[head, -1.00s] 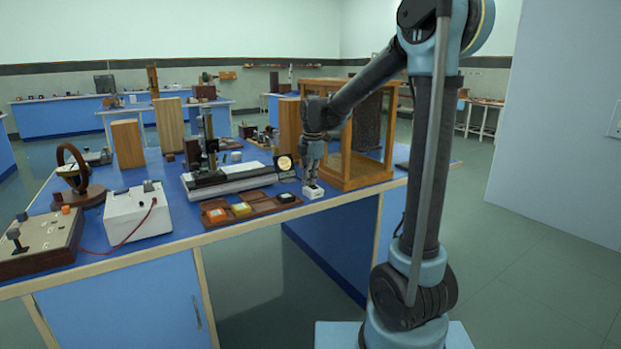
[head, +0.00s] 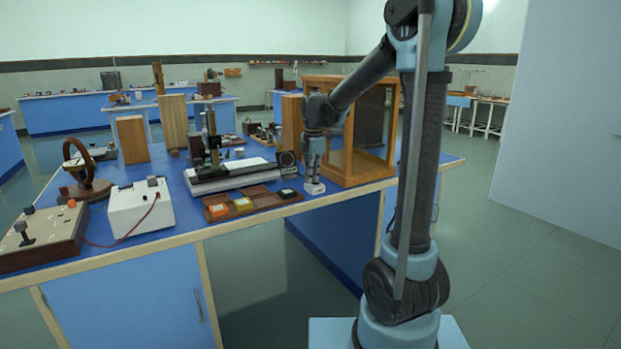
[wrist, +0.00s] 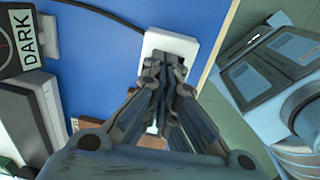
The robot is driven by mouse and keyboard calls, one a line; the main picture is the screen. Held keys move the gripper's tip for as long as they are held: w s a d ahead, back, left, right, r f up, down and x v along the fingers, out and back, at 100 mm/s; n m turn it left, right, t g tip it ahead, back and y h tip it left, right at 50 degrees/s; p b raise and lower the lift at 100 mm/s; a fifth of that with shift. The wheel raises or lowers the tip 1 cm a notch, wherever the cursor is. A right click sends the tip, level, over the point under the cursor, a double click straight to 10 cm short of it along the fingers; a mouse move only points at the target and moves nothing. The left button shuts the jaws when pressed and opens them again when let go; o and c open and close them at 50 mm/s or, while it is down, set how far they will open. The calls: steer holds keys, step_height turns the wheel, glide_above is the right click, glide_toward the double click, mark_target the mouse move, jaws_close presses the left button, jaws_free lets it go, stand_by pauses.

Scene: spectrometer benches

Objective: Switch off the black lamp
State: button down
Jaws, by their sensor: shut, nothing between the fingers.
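The black lamp (head: 287,160) stands on the blue bench to the left of my gripper, and its round face is dark. Its edge appears to show at the top left of the wrist view beside a label reading DARK (wrist: 28,40). A small white switch box (head: 315,188) lies near the bench's front edge, and a dark cable runs from it in the wrist view. My gripper (head: 314,181) points down with shut, empty fingers at the switch box. In the wrist view the fingers (wrist: 168,68) cover much of the box (wrist: 172,42), hiding its rocker and any contact.
A wooden glazed case (head: 347,180) stands close to the right of my gripper. A long instrument (head: 230,178) and a wooden tray with coloured blocks (head: 250,208) lie to the left. A white box (head: 139,210) stands further left. Floor at the right is open.

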steer(key=shift+s+d+r, duration=0.1)
steer(key=shift+s+d, duration=0.15)
steer(key=shift+s, duration=0.15)
step_height(320, 180, up, 14)
steer(key=w, duration=0.1)
steer(key=shift+w+a, duration=0.25)
steer(key=shift+a, duration=0.2)
stand_by(0.4)
